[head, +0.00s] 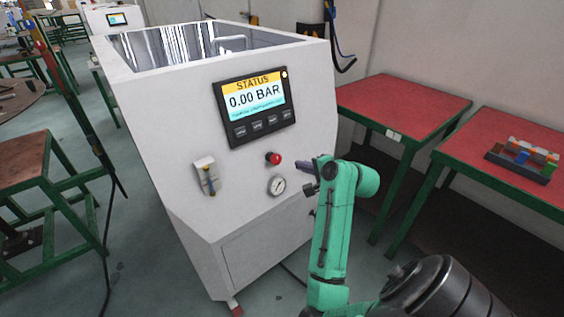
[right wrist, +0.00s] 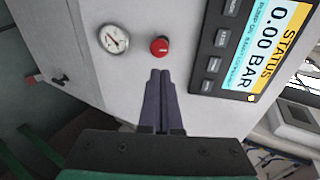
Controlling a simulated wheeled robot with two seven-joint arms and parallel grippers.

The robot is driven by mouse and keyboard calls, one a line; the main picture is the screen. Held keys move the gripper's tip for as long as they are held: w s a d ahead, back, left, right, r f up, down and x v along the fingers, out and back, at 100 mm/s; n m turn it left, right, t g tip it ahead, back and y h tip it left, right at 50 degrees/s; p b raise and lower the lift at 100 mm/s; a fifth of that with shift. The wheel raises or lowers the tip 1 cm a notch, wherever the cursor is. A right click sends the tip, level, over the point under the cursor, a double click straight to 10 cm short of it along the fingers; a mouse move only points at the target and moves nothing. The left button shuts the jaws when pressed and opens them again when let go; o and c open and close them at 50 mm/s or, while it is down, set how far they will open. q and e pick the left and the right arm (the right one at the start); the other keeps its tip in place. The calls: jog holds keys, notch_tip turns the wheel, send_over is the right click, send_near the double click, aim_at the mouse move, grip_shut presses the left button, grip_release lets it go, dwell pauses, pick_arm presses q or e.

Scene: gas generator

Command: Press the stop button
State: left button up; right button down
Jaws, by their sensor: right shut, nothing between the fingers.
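The red stop button (head: 273,158) is on the sloped front of the white gas generator (head: 190,130), below the status screen (head: 255,101) that reads 0.00 BAR. In the right wrist view the red button (right wrist: 159,46) is just beyond my fingertips. My right gripper (head: 304,167) is shut and empty, to the right of the button in the head view. In the right wrist view the shut fingers (right wrist: 160,73) point toward the button, with a gap visible between them. My left gripper is not in view.
A pressure gauge (head: 276,185) is just below the button. A small valve fitting (head: 206,176) is to the left. Red-topped tables (head: 405,103) stand to the right, one with a tray of coloured blocks (head: 522,161).

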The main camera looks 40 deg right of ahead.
aim_at(276, 158)
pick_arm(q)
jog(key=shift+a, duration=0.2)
pick_arm(e)
jog(key=x, duration=1.1)
jog(key=shift+w+f, duration=0.2)
jog(key=shift+w, duration=0.1)
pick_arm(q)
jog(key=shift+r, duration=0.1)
pick_arm(e)
jog(key=shift+w+p, duration=0.35)
jog(key=shift+w, duration=0.35)
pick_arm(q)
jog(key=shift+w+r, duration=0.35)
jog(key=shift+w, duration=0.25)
